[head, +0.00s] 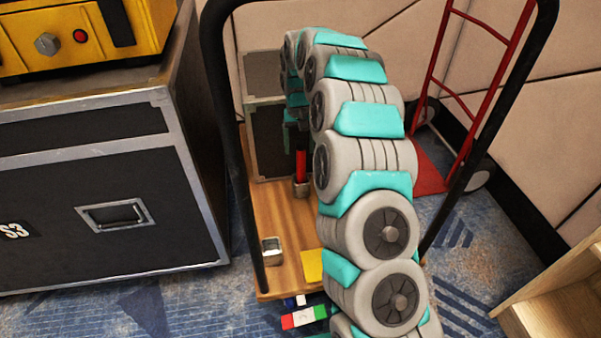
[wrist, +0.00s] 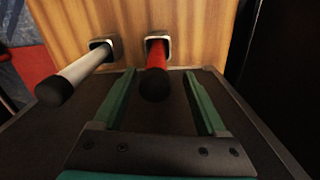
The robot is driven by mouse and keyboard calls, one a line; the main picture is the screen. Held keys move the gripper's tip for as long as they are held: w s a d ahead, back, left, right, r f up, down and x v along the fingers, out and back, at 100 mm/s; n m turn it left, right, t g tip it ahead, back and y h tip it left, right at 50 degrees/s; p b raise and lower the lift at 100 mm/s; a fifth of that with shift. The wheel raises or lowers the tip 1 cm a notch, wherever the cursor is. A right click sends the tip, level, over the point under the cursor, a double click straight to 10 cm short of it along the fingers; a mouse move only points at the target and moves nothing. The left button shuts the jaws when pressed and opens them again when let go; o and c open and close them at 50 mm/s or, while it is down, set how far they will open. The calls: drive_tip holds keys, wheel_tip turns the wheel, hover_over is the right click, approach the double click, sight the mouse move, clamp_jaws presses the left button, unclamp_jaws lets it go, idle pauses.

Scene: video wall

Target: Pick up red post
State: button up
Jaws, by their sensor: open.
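The red post (head: 301,165) stands upright in a small metal socket (head: 302,188) on the wooden cart deck (head: 265,215). In the wrist view the red post (wrist: 157,55) has a dark rounded end facing the camera. My gripper (wrist: 159,76) is open, with one green finger on each side of the red post in that view. Gaps show between the post and both fingers. In the head view my gripper is mostly hidden behind my arm, above the post.
A white post (wrist: 80,72) with a dark end stands in another socket left of the red one. A dark case (head: 268,130) stands at the cart's back. An empty-looking metal socket (head: 272,250) and a yellow sheet (head: 312,266) are near the front. Black cart rails (head: 233,150) flank my arm.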

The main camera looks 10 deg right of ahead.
sight(301, 159)
drive_tip(key=f, duration=0.5)
drive_tip(key=shift+s+d+f+b, duration=0.1)
drive_tip(key=shift+d+f+b, duration=0.15)
drive_tip(key=shift+f+b, duration=0.15)
drive_tip(key=shift+c, duration=0.2)
clamp_jaws()
drive_tip(key=shift+r, duration=0.1)
idle(0.7)
